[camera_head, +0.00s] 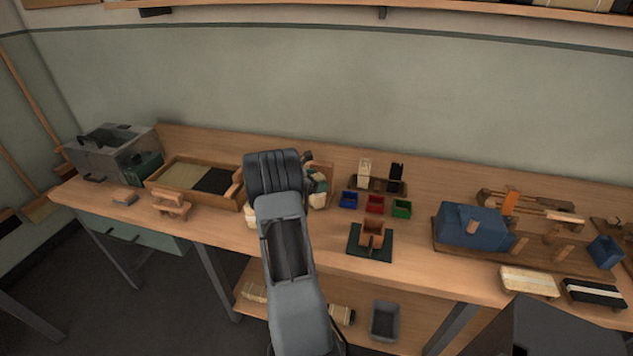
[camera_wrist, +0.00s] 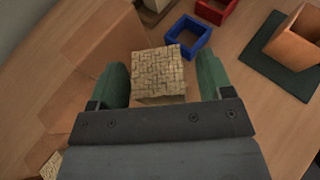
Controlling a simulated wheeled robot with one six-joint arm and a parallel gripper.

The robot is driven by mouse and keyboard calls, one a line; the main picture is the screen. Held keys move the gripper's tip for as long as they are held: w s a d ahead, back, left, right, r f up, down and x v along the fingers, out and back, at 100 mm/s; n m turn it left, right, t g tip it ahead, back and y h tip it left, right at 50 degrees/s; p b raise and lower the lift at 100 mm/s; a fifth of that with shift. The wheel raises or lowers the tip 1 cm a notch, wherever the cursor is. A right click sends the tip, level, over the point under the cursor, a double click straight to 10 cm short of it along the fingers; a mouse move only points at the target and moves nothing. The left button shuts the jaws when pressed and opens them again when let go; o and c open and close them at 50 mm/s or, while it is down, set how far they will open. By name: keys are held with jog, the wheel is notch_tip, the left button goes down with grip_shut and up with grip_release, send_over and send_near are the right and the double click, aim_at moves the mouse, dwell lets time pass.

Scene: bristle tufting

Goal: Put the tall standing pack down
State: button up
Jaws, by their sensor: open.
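A pale bristle pack (camera_wrist: 158,72) shows its square, speckled top between the two green fingers of my gripper (camera_wrist: 163,78) in the wrist view. My gripper is open, with one finger on each side of the pack. A narrow gap shows at the right finger; the left finger looks very close, and I cannot tell whether it touches. The lower part of the pack is mostly hidden, so I cannot see how its foot meets the bench. In the head view my arm hides much of this place; a green finger (camera_head: 318,183) and a pale patch show beside the wrist.
Blue (camera_head: 348,200), red (camera_head: 375,204) and green (camera_head: 401,209) trays sit to the right. A divided wooden tray (camera_head: 162,179) is farther left.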

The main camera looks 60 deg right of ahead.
jog(key=r+v, duration=0.1)
jog(key=v, duration=1.1)
jog(key=s+a+r+m+t+y, duration=0.1)
jog(key=a+r+m+t+y, duration=0.15)
jog(key=a, duration=0.65)
jog(key=s+a+r+m+t+y, duration=0.1)
jog(key=a+m+t+y, duration=0.15)
jog(key=a, duration=0.65)
jog(key=s+a+m+t+y, duration=0.2)
jog(key=s+a+m+y, duration=0.1)
jog(key=a, duration=0.7)
jog(key=s+a+m+t+y, duration=0.2)
jog(key=s+a+m+y, duration=0.2)
jog(key=a, duration=0.7)
jog(key=shift+s+a+m+t+b, duration=0.3)
jog(key=shift+s, duration=0.3)
